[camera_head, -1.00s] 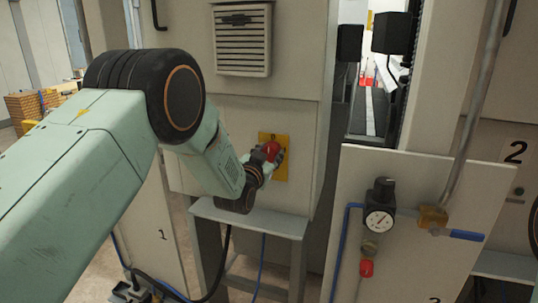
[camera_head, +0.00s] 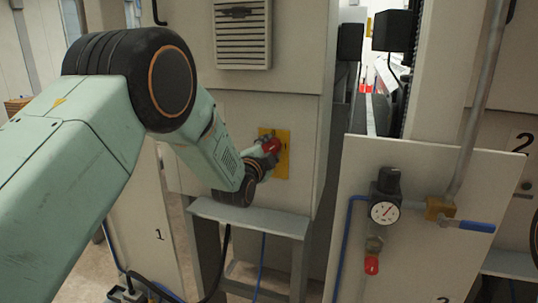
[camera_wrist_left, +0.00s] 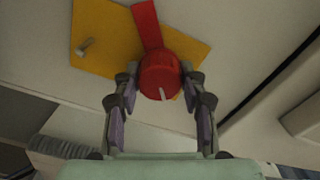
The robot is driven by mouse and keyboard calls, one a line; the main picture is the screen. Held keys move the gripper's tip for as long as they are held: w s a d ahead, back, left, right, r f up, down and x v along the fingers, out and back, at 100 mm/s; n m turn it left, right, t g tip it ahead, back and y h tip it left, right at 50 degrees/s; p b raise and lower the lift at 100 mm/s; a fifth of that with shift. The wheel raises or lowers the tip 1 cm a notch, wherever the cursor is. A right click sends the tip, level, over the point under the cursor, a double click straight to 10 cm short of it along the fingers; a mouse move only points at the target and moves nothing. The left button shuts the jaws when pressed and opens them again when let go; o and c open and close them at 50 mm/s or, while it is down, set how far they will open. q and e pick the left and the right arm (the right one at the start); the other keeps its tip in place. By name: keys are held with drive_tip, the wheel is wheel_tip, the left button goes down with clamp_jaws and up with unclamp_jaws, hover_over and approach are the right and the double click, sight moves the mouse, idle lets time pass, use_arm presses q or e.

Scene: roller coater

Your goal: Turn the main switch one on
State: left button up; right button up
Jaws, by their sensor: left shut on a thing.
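The main switch is a red rotary knob with a flat red handle (camera_wrist_left: 160,72) on a yellow plate (camera_wrist_left: 100,35), fixed to a light grey cabinet. In the head view the red knob (camera_head: 271,145) and the yellow plate (camera_head: 282,163) show at the middle of the cabinet front. My left gripper (camera_wrist_left: 160,90) has its two fingers on either side of the red knob and is shut on it. In the head view my left gripper (camera_head: 262,158) partly hides the plate's left side. My right gripper is not in view.
A grey ledge (camera_head: 250,218) juts out below the switch. A vent (camera_head: 242,35) sits above it. To the right stands a panel (camera_head: 420,260) with a pressure gauge (camera_head: 384,212) and a blue-handled valve (camera_head: 477,226).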

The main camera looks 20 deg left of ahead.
use_arm(q)
drive_tip(key=m+b, duration=0.1)
drive_tip(key=m, duration=0.2)
drive_tip(key=shift+r+m, duration=0.1)
drive_tip(key=shift+m, duration=0.3)
drive_tip(key=shift+m+b, duration=0.65)
drive_tip(key=shift+m, duration=1.15)
drive_tip(key=shift+d, duration=0.1)
drive_tip(key=o, duration=1.1)
drive_tip(key=shift+o, duration=0.2)
drive_tip(key=shift+s, duration=0.15)
drive_tip(key=s, duration=1.1)
drive_tip(key=shift+s+a, duration=0.25)
drive_tip(key=shift+s, duration=0.1)
